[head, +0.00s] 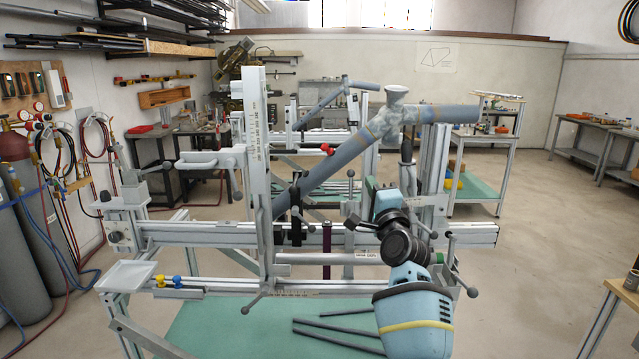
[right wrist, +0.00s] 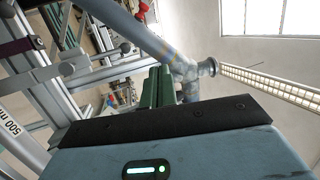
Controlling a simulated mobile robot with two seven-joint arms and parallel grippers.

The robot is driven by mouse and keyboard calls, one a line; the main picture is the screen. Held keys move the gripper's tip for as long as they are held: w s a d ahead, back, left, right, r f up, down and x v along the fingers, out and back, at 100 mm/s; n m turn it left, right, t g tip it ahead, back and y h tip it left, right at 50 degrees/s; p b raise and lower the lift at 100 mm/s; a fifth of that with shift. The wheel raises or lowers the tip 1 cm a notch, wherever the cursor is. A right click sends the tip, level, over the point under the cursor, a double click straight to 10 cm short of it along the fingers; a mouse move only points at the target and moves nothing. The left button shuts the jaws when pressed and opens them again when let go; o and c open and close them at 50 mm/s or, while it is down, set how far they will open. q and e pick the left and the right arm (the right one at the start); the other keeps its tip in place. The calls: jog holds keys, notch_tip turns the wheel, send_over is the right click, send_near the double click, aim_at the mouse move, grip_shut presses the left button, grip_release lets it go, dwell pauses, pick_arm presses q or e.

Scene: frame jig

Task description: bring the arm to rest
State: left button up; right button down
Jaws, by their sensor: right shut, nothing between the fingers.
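My right arm (head: 415,318) comes up from the bottom right of the head view, light blue with black joints. Its right gripper (head: 372,188) is held in front of the frame jig, near the lower side of the grey tube. In the right wrist view the green fingers (right wrist: 158,88) are together with nothing between them. The grey tube (head: 345,150) runs diagonally up through the jig to a joint with a flared end; it also shows beyond the fingers in the wrist view (right wrist: 150,38). I cannot tell the exact gap between fingers and tube. My left gripper is not in view.
The jig's upright ruler post (head: 257,150) and long horizontal rail (head: 200,232) stand close to the arm. Clamp handles stick out around it. Dark rods (head: 335,328) lie on the green lower shelf (head: 215,325). Open floor (head: 540,240) is at the right.

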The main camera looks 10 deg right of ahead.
jog(key=s+a+f+n+g, duration=0.15)
jog(key=s+f+n, duration=0.35)
jog(key=f, duration=0.6)
jog(key=s+f+n+g+y, duration=0.1)
jog(key=s+f+n+g, duration=0.15)
jog(key=s+f, duration=0.7)
jog(key=s+a+f+n+g, duration=0.1)
jog(key=s+f+n+g, duration=0.2)
jog(key=f, duration=1.1)
jog(key=s+a+f+n+g, duration=0.1)
jog(key=s+f+n, duration=0.2)
jog(key=s, duration=0.7)
jog(key=s+a+f+n+g+y, duration=0.1)
jog(key=s+a+f+n+g, duration=0.1)
jog(key=s+f, duration=0.4)
jog(key=s+a+f+n+g, duration=0.1)
jog(key=s+f+n, duration=0.3)
jog(key=s, duration=1.1)
jog(key=shift+s+a+f+g+y, duration=0.15)
jog(key=shift+a+f+g+y, duration=0.25)
jog(key=shift+f, duration=0.45)
